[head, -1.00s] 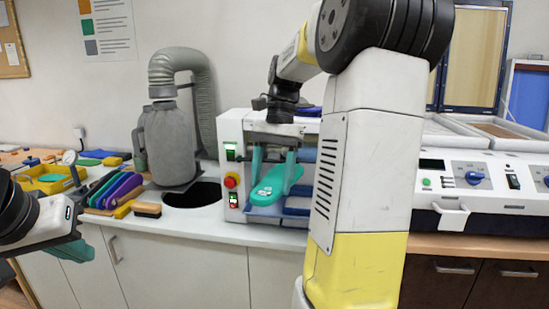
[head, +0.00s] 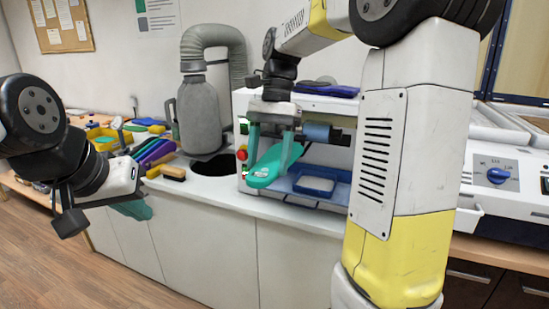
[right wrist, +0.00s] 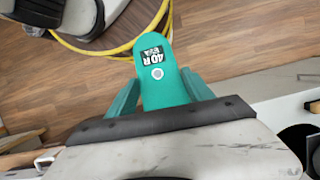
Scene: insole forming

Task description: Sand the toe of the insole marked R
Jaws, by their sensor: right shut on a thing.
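The green insole (head: 270,170) is in my right gripper (head: 272,150), in front of the white machine's opening. In the right wrist view the insole (right wrist: 167,88) carries a label reading "40 R EVA" and has a small round spot. It lies between the two green fingers of my right gripper (right wrist: 162,98), which are shut on it. The machine has a blue roller (head: 317,131) to the right of the fingers; whether the insole touches it is not clear. My left gripper (head: 132,208) hangs low at the left, off the counter's front; its finger gap is hidden.
The white machine (head: 243,112) stands on the counter with a blue tray (head: 338,196) in its opening. Left of it are a grey extraction hose (head: 214,35), a round hole (head: 212,168), brushes (head: 173,173) and coloured pieces (head: 152,150). Another white machine (head: 513,195) is at right.

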